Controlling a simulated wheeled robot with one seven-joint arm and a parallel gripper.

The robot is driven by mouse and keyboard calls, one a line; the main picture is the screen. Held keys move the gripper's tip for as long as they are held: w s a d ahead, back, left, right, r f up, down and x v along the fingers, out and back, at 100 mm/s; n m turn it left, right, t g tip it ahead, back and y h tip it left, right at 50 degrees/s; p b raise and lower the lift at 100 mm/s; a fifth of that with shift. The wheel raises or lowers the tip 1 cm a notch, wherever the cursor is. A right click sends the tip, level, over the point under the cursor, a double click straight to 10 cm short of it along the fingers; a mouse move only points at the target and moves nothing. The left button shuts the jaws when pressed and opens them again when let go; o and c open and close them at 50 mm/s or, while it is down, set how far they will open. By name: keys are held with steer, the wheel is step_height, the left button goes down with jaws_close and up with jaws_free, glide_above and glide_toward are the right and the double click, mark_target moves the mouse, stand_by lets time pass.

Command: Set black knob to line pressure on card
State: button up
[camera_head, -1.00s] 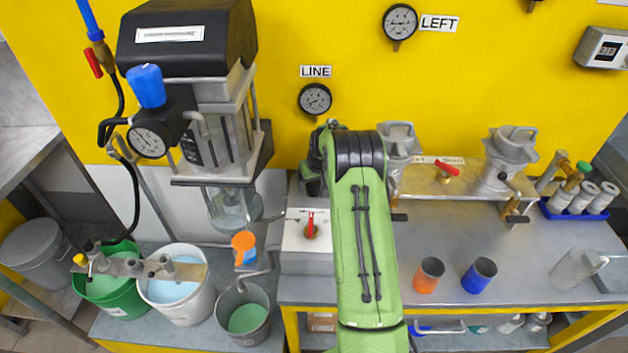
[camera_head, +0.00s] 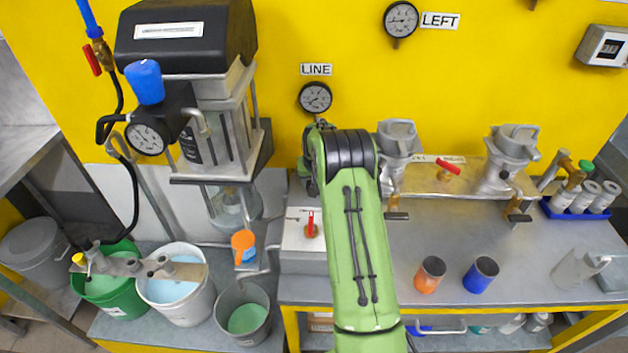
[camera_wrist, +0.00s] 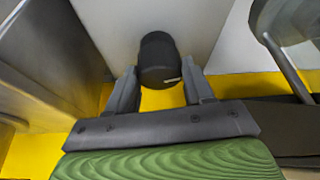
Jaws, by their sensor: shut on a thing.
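In the wrist view the black knob (camera_wrist: 158,60) is a short dark cylinder with a small pale mark near its lower right rim. My gripper (camera_wrist: 160,78) has one finger on each side of it and is shut on it. In the head view my green arm hides the knob and most of the gripper. The LINE gauge (camera_head: 315,97) is on the yellow wall under its LINE label (camera_head: 315,69); its needle is too small to read surely. I cannot pick out a readable pressure card.
A white box with a red-handled valve (camera_head: 311,229) stands left of my arm. A metal clamp-lidded vessel (camera_head: 398,140) is close on its right. Orange (camera_head: 430,274) and blue (camera_head: 480,274) cups stand on the grey bench.

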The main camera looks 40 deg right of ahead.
steer(key=m, duration=0.2)
steer(key=m+g+h, duration=0.1)
steer(key=m, duration=0.1)
steer(key=shift+w+a+m, duration=0.15)
steer(key=shift+m, duration=0.15)
steer(key=m+g+h, duration=0.1)
steer(key=m, duration=0.2)
steer(key=shift+m, duration=0.3)
steer(key=m+g+p, duration=0.2)
steer(key=m, duration=0.2)
steer(key=shift+w+r+p, duration=0.1)
steer(key=shift+w+p, duration=0.05)
steer(key=shift+p, duration=0.2)
steer(key=shift+m+g, duration=0.7)
steer(key=shift+m, duration=1.2)
steer(key=o, duration=1)
steer(key=shift+w, duration=0.1)
